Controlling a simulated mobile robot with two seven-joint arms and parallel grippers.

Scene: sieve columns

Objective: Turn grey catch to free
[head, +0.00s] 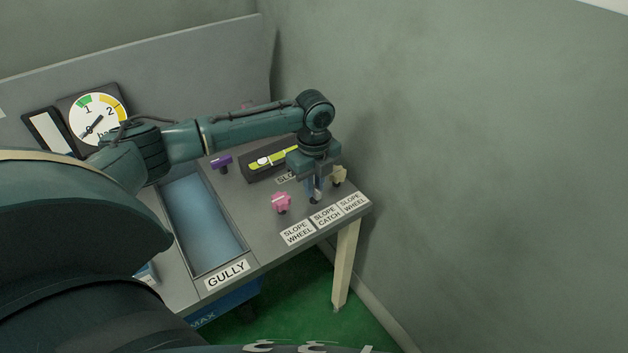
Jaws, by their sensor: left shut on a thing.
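The grey catch (317,195) stands on the table top behind the label "SLOPE CATCH" (327,215), between a pink wheel and a cream wheel. My left gripper (315,187) points down over it and is shut on it. The fingers hide most of the catch, so I cannot tell which way it is turned. My right gripper is not in view.
The pink wheel (281,203) is close on the left and the cream wheel (338,175) close on the right. A yellow-green level gauge (270,160) and a purple handle (221,162) lie behind. The blue gully (201,218) is sunk into the table at left. A wall rises at right.

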